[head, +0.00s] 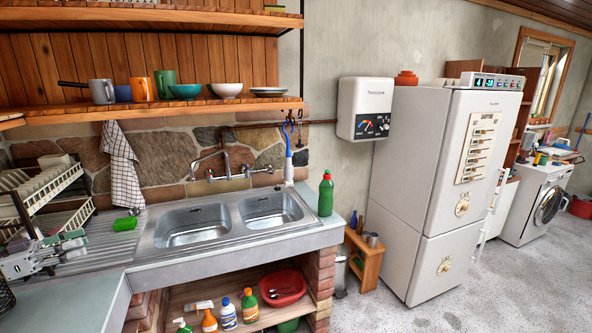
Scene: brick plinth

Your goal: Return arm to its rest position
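My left gripper (72,242) is at the left edge of the head view, over the ribbed drainboard (100,254) beside the sink. Its fingers point right, and I see nothing held between them. The gap between the fingertips is too small to judge. A green cup (125,223) lies on the drainboard, apart from the fingers and a little beyond them. My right gripper is not in view.
A white dish rack (48,190) stands close behind my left gripper. A double sink (195,225) with taps and a green bottle (326,194) lie to the right. A wooden shelf (60,112) with mugs and bowls hangs above. A fridge (420,185) stands right; the floor before it is clear.

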